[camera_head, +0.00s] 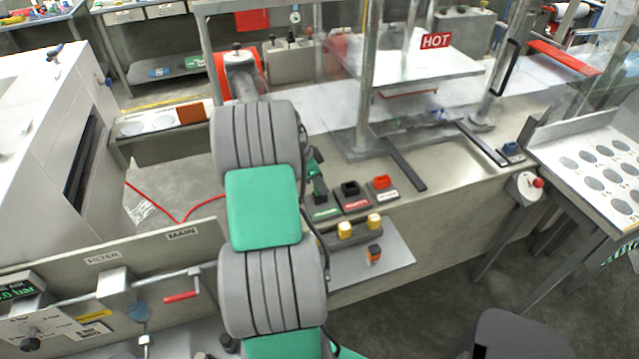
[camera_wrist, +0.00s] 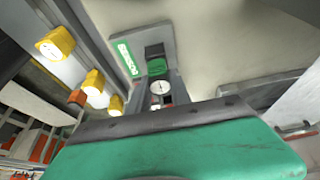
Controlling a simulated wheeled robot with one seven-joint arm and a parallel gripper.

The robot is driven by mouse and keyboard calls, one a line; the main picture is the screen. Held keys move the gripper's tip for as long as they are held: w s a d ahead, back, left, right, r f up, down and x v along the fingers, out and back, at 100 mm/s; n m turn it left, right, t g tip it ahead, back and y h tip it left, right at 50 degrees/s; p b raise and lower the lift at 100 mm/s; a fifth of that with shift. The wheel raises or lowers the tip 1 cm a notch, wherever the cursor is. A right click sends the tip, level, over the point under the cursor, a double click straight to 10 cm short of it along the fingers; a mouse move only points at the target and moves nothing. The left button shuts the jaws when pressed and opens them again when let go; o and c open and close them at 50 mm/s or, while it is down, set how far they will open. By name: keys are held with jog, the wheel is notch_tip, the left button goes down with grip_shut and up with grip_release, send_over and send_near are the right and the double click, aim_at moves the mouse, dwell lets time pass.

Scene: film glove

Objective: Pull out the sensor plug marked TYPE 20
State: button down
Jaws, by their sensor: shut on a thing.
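A socket block with a green label (camera_wrist: 125,58) stands on the bench; it also shows in the head view (camera_head: 320,212). A plug with a round white face (camera_wrist: 161,87) and a green part beside it sits at the block in the wrist view. My gripper (camera_wrist: 163,99) is shut on this plug; the green front of my gripper hides most of the grip. In the head view my gripper (camera_head: 318,180) is just above the green-labelled block, partly behind my arm. The plug's marking is not readable, and I cannot tell how deep it sits in the socket.
To the right are a black socket with a red label (camera_head: 352,195) and an orange-red one (camera_head: 382,184).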

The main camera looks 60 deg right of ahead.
jog(key=shift+r, duration=0.35)
jog(key=shift+r, duration=0.25)
dwell(0.5)
jog(key=shift+r+p, duration=1.1)
jog(key=shift+r, duration=0.95)
jog(key=shift+r, duration=0.1)
jog(key=shift+r+p, duration=0.65)
jog(key=shift+r, duration=0.75)
